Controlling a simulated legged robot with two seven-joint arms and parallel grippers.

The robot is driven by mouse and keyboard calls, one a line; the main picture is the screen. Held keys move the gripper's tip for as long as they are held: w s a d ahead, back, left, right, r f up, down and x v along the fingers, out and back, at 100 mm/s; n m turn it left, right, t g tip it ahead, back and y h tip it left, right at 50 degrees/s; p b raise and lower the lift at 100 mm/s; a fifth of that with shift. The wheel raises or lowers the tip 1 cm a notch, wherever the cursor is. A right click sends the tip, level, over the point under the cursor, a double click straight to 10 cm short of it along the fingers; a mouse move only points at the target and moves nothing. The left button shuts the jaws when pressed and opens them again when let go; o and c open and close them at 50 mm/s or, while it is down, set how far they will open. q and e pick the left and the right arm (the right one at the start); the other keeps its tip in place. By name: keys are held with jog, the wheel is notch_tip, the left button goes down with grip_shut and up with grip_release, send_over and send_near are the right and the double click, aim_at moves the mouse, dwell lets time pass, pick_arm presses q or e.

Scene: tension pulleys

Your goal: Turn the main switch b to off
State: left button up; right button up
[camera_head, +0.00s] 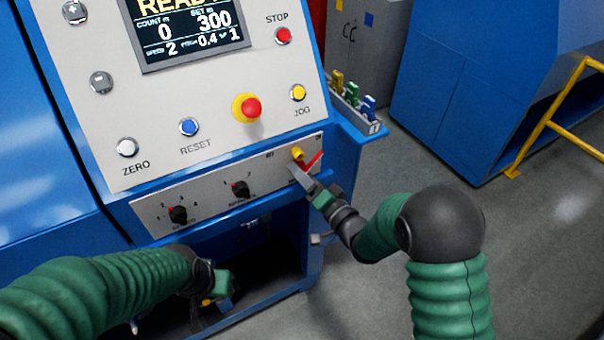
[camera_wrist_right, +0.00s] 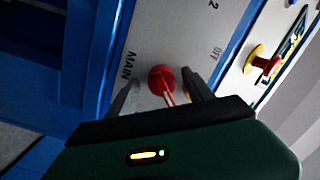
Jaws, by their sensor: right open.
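The main switch (camera_head: 313,161) is on the right end of the lower panel strip, with a red handle and a yellow part. In the right wrist view its round red hub (camera_wrist_right: 161,76) sits between my fingers, beside the printed words MAIN and OFF. My right gripper (camera_head: 301,173) is open at the switch, one finger on each side of it. In the wrist view the fingers (camera_wrist_right: 160,92) show a gap around the red handle; I cannot tell whether they touch it. My left gripper (camera_head: 216,290) hangs low in front of the cabinet opening; its jaws are unclear.
Two black knobs (camera_head: 178,215) (camera_head: 240,188) share the strip. Above are a red emergency stop (camera_head: 250,108) on yellow, a yellow JOG button (camera_head: 298,93) and a display (camera_head: 190,30). A small tray (camera_head: 350,112) with coloured pieces is at right. Grey floor lies open beyond.

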jog(key=shift+w+a, duration=0.2)
jog(key=shift+w, duration=0.1)
jog(key=shift+c, duration=0.2)
grip_shut()
